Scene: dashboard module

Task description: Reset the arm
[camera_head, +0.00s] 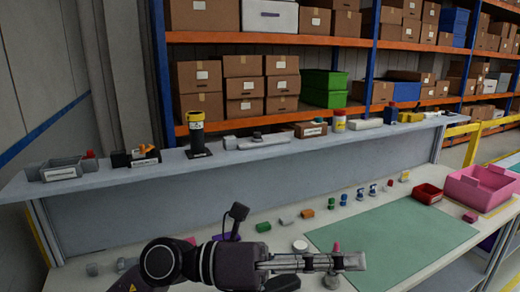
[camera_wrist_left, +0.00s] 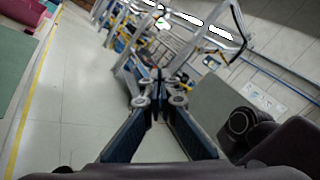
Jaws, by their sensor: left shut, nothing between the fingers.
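My left arm comes in from the left in the head view and reaches over the front of the workbench, held out toward the right. My left gripper (camera_head: 352,262) is above the bench at the near edge of the green mat (camera_head: 395,238). Its fingers are shut with nothing between them. In the left wrist view the two fingers of my left gripper (camera_wrist_left: 158,80) meet at their tips, with open floor behind them. My right gripper is not in view.
Several small parts and a small red bin (camera_head: 428,193) lie on the bench behind the mat. A pink bin (camera_head: 482,187) stands at the right. A grey shelf (camera_head: 110,181) with several items runs along the back. A white round piece (camera_head: 300,245) is close to my arm.

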